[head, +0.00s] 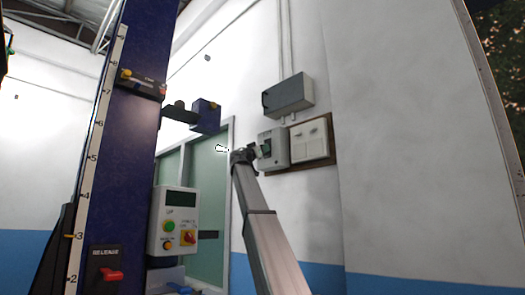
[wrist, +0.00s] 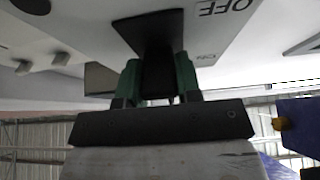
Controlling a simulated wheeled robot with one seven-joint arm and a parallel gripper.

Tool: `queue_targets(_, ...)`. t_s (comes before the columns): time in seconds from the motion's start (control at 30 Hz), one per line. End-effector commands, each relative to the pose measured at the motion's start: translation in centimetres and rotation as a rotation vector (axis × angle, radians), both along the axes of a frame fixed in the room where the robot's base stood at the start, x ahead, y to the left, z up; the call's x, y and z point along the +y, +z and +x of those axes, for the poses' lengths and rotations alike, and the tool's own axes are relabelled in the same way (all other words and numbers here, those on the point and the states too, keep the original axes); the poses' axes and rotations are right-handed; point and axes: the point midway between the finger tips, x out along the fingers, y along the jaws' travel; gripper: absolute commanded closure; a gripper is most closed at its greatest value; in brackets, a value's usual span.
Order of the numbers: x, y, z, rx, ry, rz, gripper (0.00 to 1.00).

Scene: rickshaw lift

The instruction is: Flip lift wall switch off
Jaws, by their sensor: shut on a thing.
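The lift wall switch is a light grey box (head: 278,147) on the white wall in the head view. My gripper (head: 259,152) reaches its front from the left. In the wrist view, the switch face (wrist: 205,30) fills the top, with an OFF label and a smaller ON label at the right. A black switch handle (wrist: 148,30) stands out from the face. My gripper (wrist: 158,82) has its two green fingers either side of the handle and is shut on it.
A dark grey box (head: 288,95) is above the switch, and a white panel (head: 309,142) is to its right. The blue lift column (head: 128,150) and a control box (head: 173,221) with buttons stand at left. The wall at right (head: 400,150) is bare.

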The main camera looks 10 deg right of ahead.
Motion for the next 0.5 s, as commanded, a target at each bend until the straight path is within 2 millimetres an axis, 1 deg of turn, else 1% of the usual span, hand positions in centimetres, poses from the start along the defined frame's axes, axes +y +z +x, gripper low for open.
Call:
queue_targets(0.27,0.03,0.02,0.03,0.0,0.002,-0.001,0.92)
queue_targets(0.3,0.03,0.0,0.02,0.0,0.002,-0.001,0.58)
queue_targets(0.33,0.02,0.01,0.02,0.0,0.001,-0.001,0.49)
queue_targets(0.37,0.02,0.0,0.02,0.0,0.001,-0.001,0.43)
queue_targets(0.5,0.01,-0.01,0.03,0.0,0.001,0.0,0.43)
